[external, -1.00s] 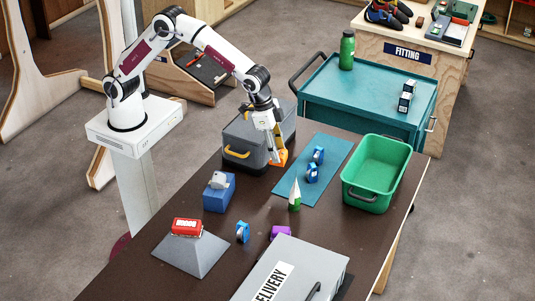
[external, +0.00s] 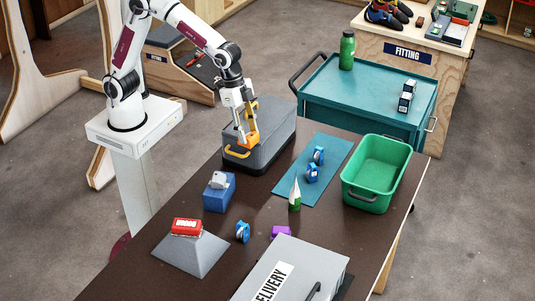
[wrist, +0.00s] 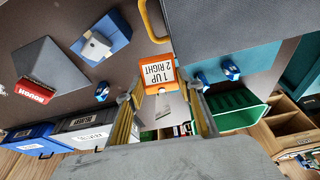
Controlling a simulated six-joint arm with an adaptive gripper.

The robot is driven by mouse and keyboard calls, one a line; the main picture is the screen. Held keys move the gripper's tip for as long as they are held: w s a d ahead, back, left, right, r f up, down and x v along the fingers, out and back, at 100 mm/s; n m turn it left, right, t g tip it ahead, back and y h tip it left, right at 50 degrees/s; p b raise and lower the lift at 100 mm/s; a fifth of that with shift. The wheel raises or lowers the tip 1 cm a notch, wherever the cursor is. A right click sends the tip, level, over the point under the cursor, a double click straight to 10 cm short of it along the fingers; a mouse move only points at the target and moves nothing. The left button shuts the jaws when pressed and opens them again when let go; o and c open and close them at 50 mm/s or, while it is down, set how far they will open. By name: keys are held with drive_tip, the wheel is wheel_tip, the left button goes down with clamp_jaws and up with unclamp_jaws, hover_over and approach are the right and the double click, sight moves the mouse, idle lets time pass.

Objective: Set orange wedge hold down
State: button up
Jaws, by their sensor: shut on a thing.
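The orange wedge hold (external: 252,139) is between the fingers of my gripper (external: 246,132), which is shut on it. In the wrist view, the hold (wrist: 147,70) shows a white label reading "1 UP 2 RIGHT", upside down, and my fingertips (wrist: 165,97) are on either side. In the external view, the hold overlaps the front of a dark grey case (external: 278,135) with a yellow handle (external: 238,153). I cannot tell whether it touches the case. The hold's far side is hidden.
A blue mat (external: 325,150) with two blue-and-white items lies right of the case. A green bin (external: 362,192), a green-and-white cone (external: 295,196), a blue block (external: 219,198), a grey pyramid (external: 190,255) and a grey delivery box (external: 320,262) also occupy the dark table.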

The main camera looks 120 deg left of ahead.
drive_tip(key=s+r+m, duration=0.2)
drive_tip(key=s, duration=0.4)
drive_tip(key=shift+h, duration=0.3)
idle(1.5)
drive_tip(key=w+d+f+m, duration=0.2)
drive_tip(key=w+d+f, duration=0.9)
drive_tip(key=w+d, duration=0.45)
drive_tip(key=w, duration=0.1)
drive_tip(key=w+r, duration=0.1)
drive_tip(key=w, duration=0.1)
drive_tip(key=w+d+r, duration=0.1)
drive_tip(key=w, duration=0.1)
drive_tip(key=shift+w+d+r, duration=0.1)
drive_tip(key=shift+w+r, duration=0.05)
drive_tip(key=shift+r, duration=0.1)
drive_tip(key=shift+f, duration=0.1)
idle(0.4)
drive_tip(key=shift+f, duration=2.4)
